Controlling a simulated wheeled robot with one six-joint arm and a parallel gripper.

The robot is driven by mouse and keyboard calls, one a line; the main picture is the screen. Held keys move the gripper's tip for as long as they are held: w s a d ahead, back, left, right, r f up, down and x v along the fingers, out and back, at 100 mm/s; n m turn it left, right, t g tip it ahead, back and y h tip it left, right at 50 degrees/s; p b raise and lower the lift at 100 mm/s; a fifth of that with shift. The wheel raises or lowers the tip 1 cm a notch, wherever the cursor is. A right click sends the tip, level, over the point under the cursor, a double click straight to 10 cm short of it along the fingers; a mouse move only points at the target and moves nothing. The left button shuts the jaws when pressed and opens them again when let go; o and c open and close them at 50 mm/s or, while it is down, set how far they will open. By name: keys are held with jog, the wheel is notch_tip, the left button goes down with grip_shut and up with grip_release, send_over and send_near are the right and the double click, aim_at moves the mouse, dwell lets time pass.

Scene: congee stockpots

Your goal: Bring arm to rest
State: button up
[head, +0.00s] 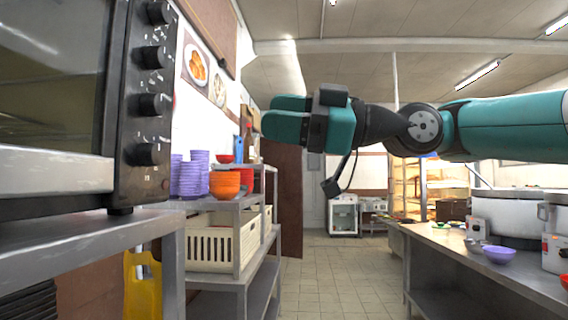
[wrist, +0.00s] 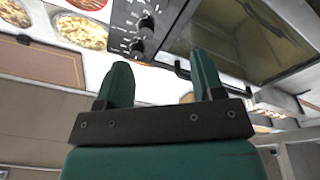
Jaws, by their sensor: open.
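My gripper (head: 272,119) is at the end of my teal arm, held level in mid-air in the middle of the head view and pointing left. In the wrist view my gripper (wrist: 162,80) shows two teal fingers spread apart, with nothing between them. It is open and empty. The arm reaches in from the right edge of the head view. The oven (head: 60,110) with black knobs stands to the left, apart from the fingers; its control panel (wrist: 145,22) also shows beyond the fingertips in the wrist view.
Purple bowls (head: 188,177) and orange bowls (head: 225,184) stand on a metal shelf at left, above a cream crate (head: 209,247). A counter at right holds large pots (head: 502,212) and a purple bowl (head: 498,254). The tiled floor (head: 340,275) between is clear.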

jog(key=s+d+f+m+t+h, duration=0.1)
jog(key=s+d+f+m+h, duration=0.15)
jog(key=f+m+h, duration=0.6)
jog(key=s+d+f+m+t+h, duration=0.1)
jog(key=s+d+f+m+t, duration=0.15)
jog(key=f, duration=1.05)
jog(key=s+d+f+m+g+h, duration=0.25)
jog(key=s+d+f, duration=0.25)
jog(key=s+f, duration=0.25)
jog(key=s+d+f+m+g+h, duration=0.2)
jog(key=s+d+f+m+h, duration=0.15)
jog(key=s+d+f, duration=0.35)
notch_tip(320, 180, up, 18)
jog(key=a+p, duration=0.1)
jog(key=p, duration=1.8)
jog(key=shift+a+r+p, duration=0.2)
jog(key=shift+r+p, duration=0.05)
jog(key=shift+p, duration=0.05)
jog(key=shift+w, duration=0.1)
